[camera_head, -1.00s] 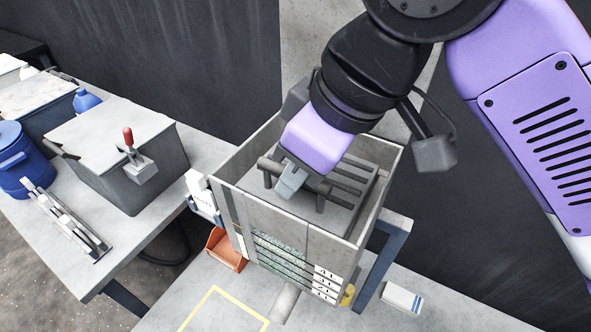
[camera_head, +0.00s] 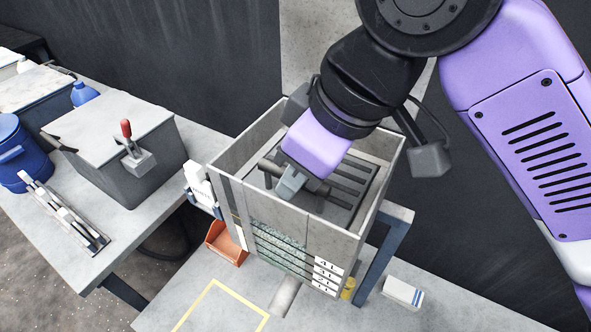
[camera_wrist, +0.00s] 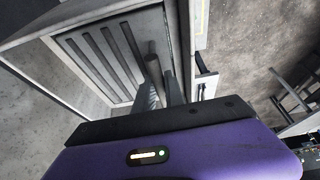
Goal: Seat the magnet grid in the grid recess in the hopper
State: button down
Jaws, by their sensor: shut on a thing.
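The magnet grid (camera_head: 352,180), a set of dark parallel bars with a thick bar handle (camera_head: 266,166), is inside the open-topped grey hopper (camera_head: 232,193). My gripper (camera_head: 290,186) reaches down into the hopper and is shut on the grid's handle. In the wrist view the grid (camera_wrist: 103,55) lies within the hopper walls (camera_wrist: 48,22), with the handle (camera_wrist: 153,70) between my fingers (camera_wrist: 160,92). The recess under the grid is hidden, so I cannot tell whether the grid touches its seat.
The hopper stands on a bench with a yellow outline (camera_head: 215,287), an orange bin (camera_head: 226,243) and a small white box (camera_head: 403,293).

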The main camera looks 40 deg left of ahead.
jog(key=shift+f, duration=0.2)
jog(key=c, duration=1.3)
grip_release()
jog(key=shift+r, duration=0.1)
jog(key=v, duration=0.7)
jog(key=shift+d+r, duration=0.15)
jog(key=shift+r, duration=0.15)
